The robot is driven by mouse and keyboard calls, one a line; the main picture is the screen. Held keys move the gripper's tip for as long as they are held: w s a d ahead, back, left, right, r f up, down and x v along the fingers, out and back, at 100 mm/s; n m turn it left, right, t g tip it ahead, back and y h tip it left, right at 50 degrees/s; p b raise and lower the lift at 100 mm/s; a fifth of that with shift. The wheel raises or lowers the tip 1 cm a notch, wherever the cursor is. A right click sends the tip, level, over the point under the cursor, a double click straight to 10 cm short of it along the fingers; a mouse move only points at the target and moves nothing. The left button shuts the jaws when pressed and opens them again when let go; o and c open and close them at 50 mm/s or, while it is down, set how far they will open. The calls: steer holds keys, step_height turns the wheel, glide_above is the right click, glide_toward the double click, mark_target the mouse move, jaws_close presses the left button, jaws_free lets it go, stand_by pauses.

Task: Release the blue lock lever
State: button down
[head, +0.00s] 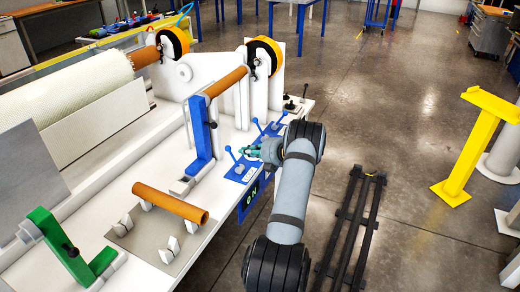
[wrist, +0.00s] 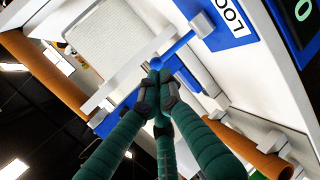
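The blue lock lever (head: 232,156) stands on a blue panel at the machine's right edge. In the wrist view its round knob (wrist: 156,62) lies at my fingertips, and its rod runs up right to a label (wrist: 228,14) reading "LOC", partly cut off. My gripper (head: 244,151) is just right of the lever in the head view. Its dark green fingers (wrist: 157,84) are drawn together in the wrist view, with the knob just beyond their tips. I cannot tell whether they touch the knob.
More blue levers (head: 256,122) stand farther along the edge. A blue upright arm (head: 201,133) with an orange-brown roller (head: 226,80) rises left of my gripper. Another brown tube (head: 170,203) rests on supports nearer. The floor to the right has a dark rail (head: 358,220) and yellow stand (head: 476,145).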

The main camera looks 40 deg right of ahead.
steer(key=v, duration=0.8)
steer(key=shift+r+b, duration=0.25)
steer(key=shift+b, duration=0.15)
steer(key=shift+w+a, duration=0.1)
steer(key=shift+w, duration=0.05)
